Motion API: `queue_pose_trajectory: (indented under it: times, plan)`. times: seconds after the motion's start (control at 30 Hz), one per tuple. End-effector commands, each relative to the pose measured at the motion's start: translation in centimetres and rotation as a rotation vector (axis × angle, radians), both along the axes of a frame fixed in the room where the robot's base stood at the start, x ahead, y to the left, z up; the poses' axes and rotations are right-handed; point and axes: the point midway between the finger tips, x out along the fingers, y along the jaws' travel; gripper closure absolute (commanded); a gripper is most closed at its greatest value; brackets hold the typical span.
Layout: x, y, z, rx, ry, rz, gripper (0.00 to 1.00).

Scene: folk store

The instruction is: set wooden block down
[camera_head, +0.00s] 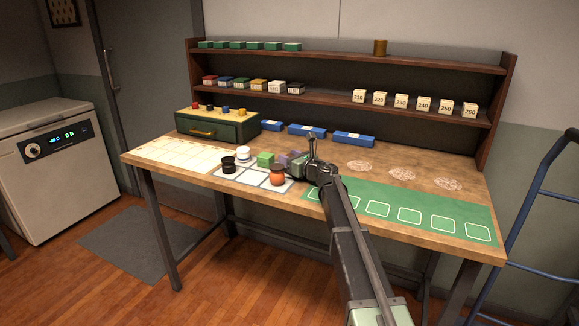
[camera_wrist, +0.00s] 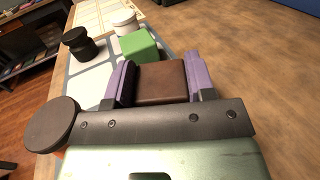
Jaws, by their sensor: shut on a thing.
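The wooden block (camera_wrist: 162,83) is a brown cube in the wrist view. My gripper (camera_wrist: 163,82) is shut on it, with a purple finger on each side. In the head view my gripper (camera_head: 287,160) is over the right end of a pale grid mat (camera_head: 232,176), by the green block.
A green block (camera_head: 265,159), a white round piece (camera_head: 243,153), a black round piece (camera_head: 228,164) and an orange round piece (camera_head: 277,178) stand close by on the grid mat. A green mat (camera_head: 400,207) with white outlines lies to the right. Blue trays (camera_head: 306,131) stand behind.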

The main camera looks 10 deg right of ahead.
Motion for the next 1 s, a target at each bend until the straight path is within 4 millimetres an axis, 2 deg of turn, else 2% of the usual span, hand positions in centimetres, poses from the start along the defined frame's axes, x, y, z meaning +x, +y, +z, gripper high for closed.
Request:
queue_pose_trajectory:
  times: [0.23,0.27,0.4,0.63,0.73,0.87,1.0]
  plan:
    - [0.0,0.0,-0.3,0.000,0.000,0.000,0.75]
    - [0.0,0.0,-0.2,0.000,0.000,0.000,0.47]
    - [0.0,0.0,-0.1,0.000,0.000,0.000,0.26]
    - [0.0,0.0,-0.1,0.000,0.000,0.000,0.25]
    - [0.0,0.0,0.6,0.000,0.000,0.000,0.25]
    - [-2.1,-1.2,0.2,0.000,0.000,-0.002,0.25]
    - [-5.5,-3.2,0.2,0.000,0.000,-0.003,0.25]
